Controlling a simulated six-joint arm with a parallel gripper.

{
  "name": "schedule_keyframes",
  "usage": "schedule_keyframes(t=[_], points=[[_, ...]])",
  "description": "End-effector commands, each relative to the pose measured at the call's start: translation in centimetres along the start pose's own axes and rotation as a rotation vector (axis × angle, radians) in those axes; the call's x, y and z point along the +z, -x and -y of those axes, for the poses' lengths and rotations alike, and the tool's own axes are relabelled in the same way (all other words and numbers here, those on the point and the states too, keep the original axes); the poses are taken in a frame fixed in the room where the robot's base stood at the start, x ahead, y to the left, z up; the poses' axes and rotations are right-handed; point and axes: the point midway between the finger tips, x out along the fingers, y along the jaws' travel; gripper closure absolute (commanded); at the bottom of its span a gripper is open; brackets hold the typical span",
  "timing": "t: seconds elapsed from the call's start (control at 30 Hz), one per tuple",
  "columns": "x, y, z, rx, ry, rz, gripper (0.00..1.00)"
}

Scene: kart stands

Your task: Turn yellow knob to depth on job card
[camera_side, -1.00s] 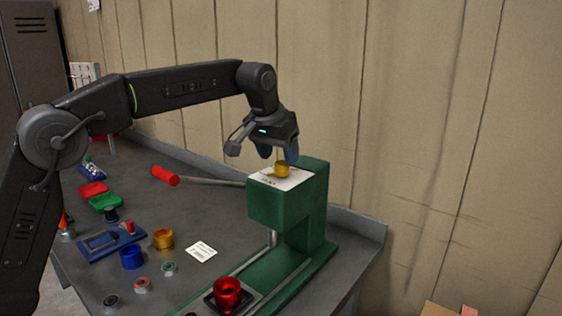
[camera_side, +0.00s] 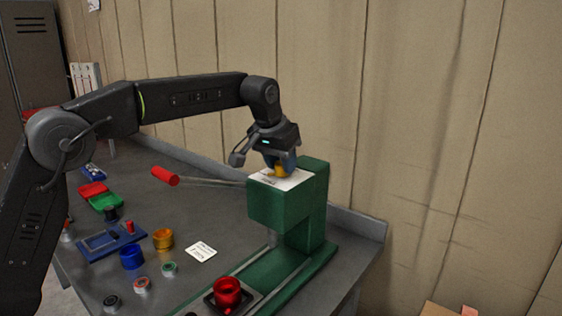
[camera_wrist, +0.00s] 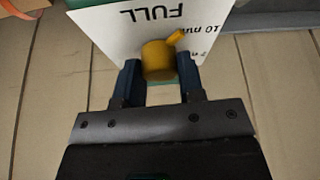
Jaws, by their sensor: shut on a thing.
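The yellow knob (camera_side: 281,171) sits on a white dial plate on top of the green press (camera_side: 275,205). In the wrist view the knob (camera_wrist: 158,60) has a small pointer aimed to the upper right, and the plate (camera_wrist: 120,28) shows "FULL", "10 mm" and another partly hidden mark, upside down. My gripper (camera_side: 281,164) points down over the press. Its blue fingers (camera_wrist: 158,80) are on both sides of the knob, shut on it. The job card (camera_side: 201,251) is a white card lying on the bench in front of the press; its writing is too small to read.
A lever with a red handle (camera_side: 165,176) sticks out left from the press. A red cup (camera_side: 227,292) sits in a holder at the press base. A yellow ring (camera_side: 163,239), blue ring (camera_side: 132,257), blue tray (camera_side: 110,243) and green box (camera_side: 105,202) are on the bench to the left.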

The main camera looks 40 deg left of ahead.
Motion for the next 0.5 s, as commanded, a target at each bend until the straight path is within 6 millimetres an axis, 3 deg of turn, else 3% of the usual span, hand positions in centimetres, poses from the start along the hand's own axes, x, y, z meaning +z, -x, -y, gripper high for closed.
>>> schedule_keyframes(t=[0.1,0.5], points=[[-0.01,0.04,-0.01,0.0,0.0,-0.001,0.88],[-0.03,0.07,0.08,0.036,-0.086,-0.002,0.88]])
